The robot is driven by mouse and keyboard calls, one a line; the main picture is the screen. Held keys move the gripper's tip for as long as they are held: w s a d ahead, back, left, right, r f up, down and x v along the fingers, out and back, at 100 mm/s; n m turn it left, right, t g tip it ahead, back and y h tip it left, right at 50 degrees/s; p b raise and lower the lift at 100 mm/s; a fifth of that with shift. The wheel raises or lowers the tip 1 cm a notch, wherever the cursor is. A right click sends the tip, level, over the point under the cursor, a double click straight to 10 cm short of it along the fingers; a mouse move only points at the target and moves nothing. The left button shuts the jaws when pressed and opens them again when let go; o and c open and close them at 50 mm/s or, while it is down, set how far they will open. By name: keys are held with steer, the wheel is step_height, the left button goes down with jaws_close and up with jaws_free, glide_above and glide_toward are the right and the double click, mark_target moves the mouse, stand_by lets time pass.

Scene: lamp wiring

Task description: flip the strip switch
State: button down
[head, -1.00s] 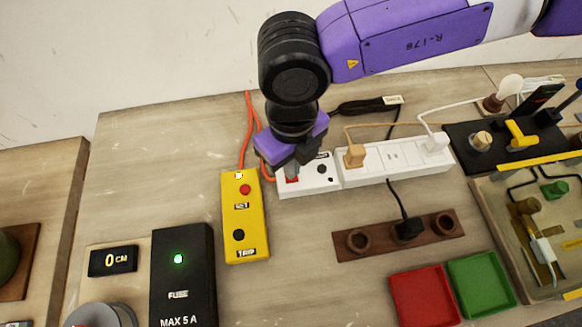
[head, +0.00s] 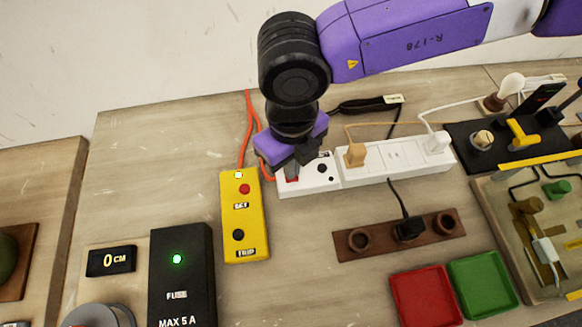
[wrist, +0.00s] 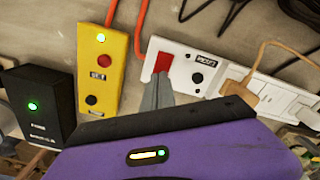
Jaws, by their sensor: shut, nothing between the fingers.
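The white power strip (head: 378,164) lies across the middle of the bench. Its left end carries a red switch, seen at the tips of my gripper in the wrist view, where the red switch (wrist: 163,62) sits left of a black button. My gripper (head: 292,172) is shut and empty, pointing down at the switch. In the wrist view the closed fingertips (wrist: 160,78) overlap the switch's lower edge; I cannot tell whether they press on it. Part of the switch is hidden by the fingers.
A yellow box (head: 243,215) with red and black buttons stands just left of the strip. A black fuse box (head: 181,275) shows a green light. A tan plug (head: 355,155) and a white plug (head: 437,143) sit in the strip. Red (head: 425,297) and green trays lie in front.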

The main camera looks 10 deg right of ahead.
steer(key=shift+f+b, duration=0.7)
stand_by(0.4)
steer(key=shift+r, duration=0.15)
steer(key=shift+r+p, duration=1.25)
steer(key=shift+r, duration=2.15)
